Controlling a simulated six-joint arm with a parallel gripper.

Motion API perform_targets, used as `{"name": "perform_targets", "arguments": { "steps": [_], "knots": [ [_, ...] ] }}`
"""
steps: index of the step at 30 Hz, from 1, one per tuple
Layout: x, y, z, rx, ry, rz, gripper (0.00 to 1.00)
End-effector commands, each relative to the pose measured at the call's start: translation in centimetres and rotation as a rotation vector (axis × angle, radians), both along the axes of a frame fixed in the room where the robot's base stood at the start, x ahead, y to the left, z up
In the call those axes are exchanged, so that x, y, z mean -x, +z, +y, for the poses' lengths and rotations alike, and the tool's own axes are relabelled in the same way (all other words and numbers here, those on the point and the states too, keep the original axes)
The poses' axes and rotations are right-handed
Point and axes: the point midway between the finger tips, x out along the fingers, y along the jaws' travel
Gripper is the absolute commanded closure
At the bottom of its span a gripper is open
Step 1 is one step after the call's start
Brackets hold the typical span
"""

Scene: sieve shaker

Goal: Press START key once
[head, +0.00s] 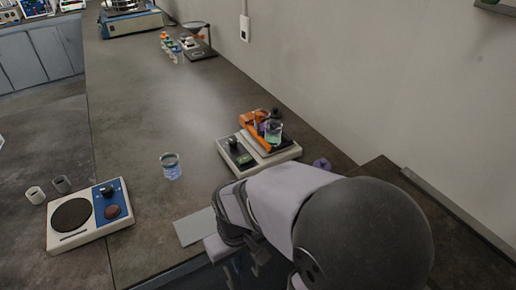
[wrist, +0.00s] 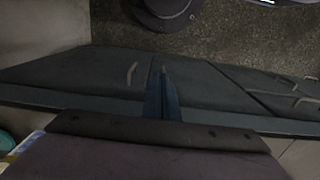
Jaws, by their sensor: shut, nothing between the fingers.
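A blue-and-white machine (head: 136,25) with a round metal stack on top stands at the far end of the bench, cut off by the top edge of the head view. It looks like the sieve shaker. Its keys are too small to tell apart, so I cannot pick out the START key. My gripper (wrist: 162,95) shows in the wrist view with its dark blue fingers together, shut and empty. It points down towards cabinet fronts and the floor, touching nothing that I can see. It is at the near end of the bench, far from the machine.
A hotplate-like unit (head: 112,192) sits at the near left, with a beaker (head: 171,167) right of it. A pale instrument (head: 283,156) with an orange clamp and another beaker stands near my arm. A grey pad (head: 194,227) lies in front. The bench's middle (head: 150,95) is clear.

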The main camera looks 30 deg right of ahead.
Motion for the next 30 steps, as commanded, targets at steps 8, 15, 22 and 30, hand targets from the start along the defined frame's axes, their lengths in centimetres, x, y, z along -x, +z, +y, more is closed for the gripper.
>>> {"name": "perform_targets", "arguments": {
  "steps": [8, 15, 22, 30],
  "knots": [
    [0.0, 0.0, 0.0, 0.000, 0.000, 0.000, 1.00],
    [0.0, 0.0, 0.0, 0.000, 0.000, 0.000, 1.00],
    [-0.1, 0.1, -0.1, 0.001, -0.003, -0.001, 1.00],
    [-1.9, 2.7, -2.0, 0.029, -0.067, -0.050, 1.00]
  ]
}}
